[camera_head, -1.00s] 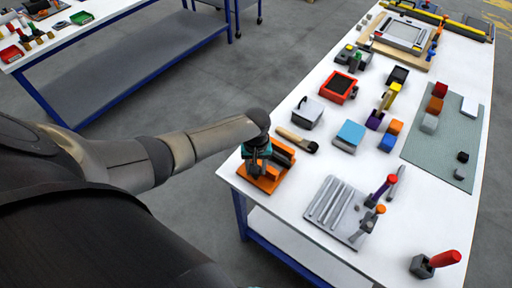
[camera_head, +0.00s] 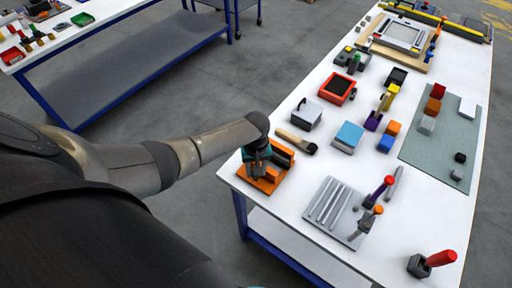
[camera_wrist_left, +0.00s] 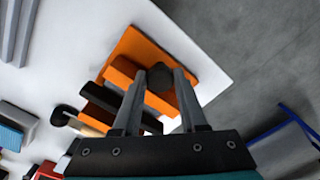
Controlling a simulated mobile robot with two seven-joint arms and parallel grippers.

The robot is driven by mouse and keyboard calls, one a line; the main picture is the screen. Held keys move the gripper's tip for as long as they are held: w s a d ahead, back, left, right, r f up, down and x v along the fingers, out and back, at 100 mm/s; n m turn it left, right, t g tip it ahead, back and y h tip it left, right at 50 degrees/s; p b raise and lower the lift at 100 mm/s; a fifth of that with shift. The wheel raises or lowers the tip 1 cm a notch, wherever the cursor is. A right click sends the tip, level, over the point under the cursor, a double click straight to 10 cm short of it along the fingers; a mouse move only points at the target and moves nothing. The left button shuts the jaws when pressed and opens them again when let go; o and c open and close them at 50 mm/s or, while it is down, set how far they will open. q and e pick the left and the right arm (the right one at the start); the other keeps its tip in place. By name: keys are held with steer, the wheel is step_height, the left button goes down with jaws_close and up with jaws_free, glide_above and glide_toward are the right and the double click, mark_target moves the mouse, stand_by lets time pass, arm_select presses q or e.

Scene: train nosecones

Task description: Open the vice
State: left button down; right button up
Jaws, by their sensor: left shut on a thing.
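The orange vice (camera_head: 268,184) stands on the near left corner of the white table. My left gripper (camera_head: 258,168) comes down over it from the left, and the wrist hides part of the vice. In the left wrist view, the orange vice (camera_wrist_left: 137,48) lies below the two grey fingers. A dark round knob (camera_wrist_left: 160,77) of the vice sits between the fingers, and my left gripper (camera_wrist_left: 158,82) is shut on it. The gap between the vice jaws is hard to judge. My right gripper is not in view.
A wooden-handled brush (camera_head: 296,141) lies just behind the vice. A grey ribbed plate (camera_head: 333,208) lies to its right, with a purple, red-topped tool (camera_head: 377,192) beside it. Several small blocks and boxes stand farther back. The table's front-left edge (camera_head: 232,184) is close to the vice.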

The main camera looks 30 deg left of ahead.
arm_select(q)
steer(key=shift+w+a+r, duration=0.25)
steer(key=shift+w+a, duration=0.05)
steer(key=shift+w, duration=0.05)
stand_by(0.3)
steer(key=c, duration=0.5)
jaws_free()
steer(key=shift+o, duration=0.3)
steer(key=shift+d, duration=0.1)
